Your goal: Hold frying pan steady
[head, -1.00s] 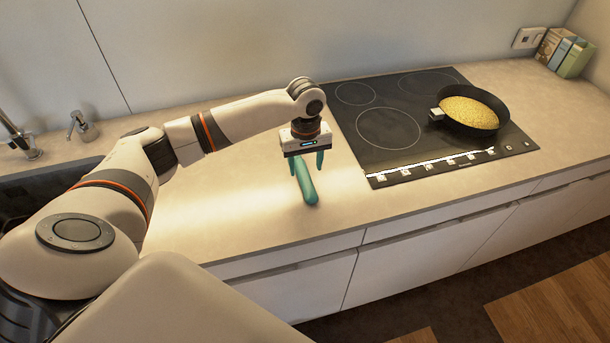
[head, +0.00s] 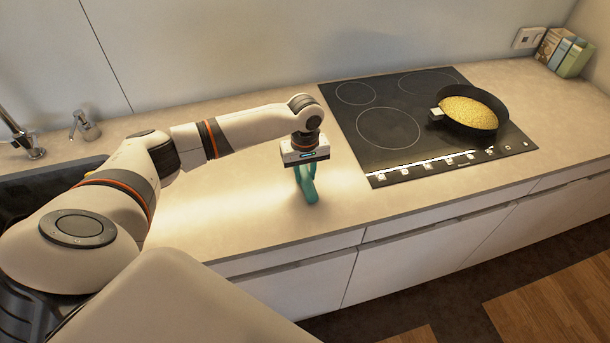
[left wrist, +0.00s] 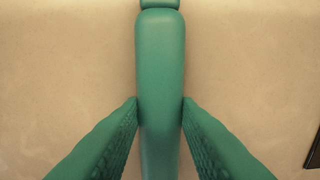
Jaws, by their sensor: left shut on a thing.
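The black frying pan (head: 489,127) sits on the right side of the cooktop, filled with a yellow, grainy food (head: 468,112). Its short, light-tipped handle stub (head: 436,114) points left. My left gripper (head: 305,177) is over the counter left of the cooktop, well apart from the pan. It is shut on a green utensil handle (head: 311,192). In the left wrist view, both textured green fingers (left wrist: 160,104) touch the sides of the green handle (left wrist: 160,60). The rest of the utensil is hidden. My right gripper is not in view.
The black cooktop (head: 420,165) has bare rings left of the pan. Books (head: 563,53) stand in the far right corner. A sink (head: 40,185) with a faucet (head: 22,135) is at the left. The counter (head: 220,215) around the gripper is clear.

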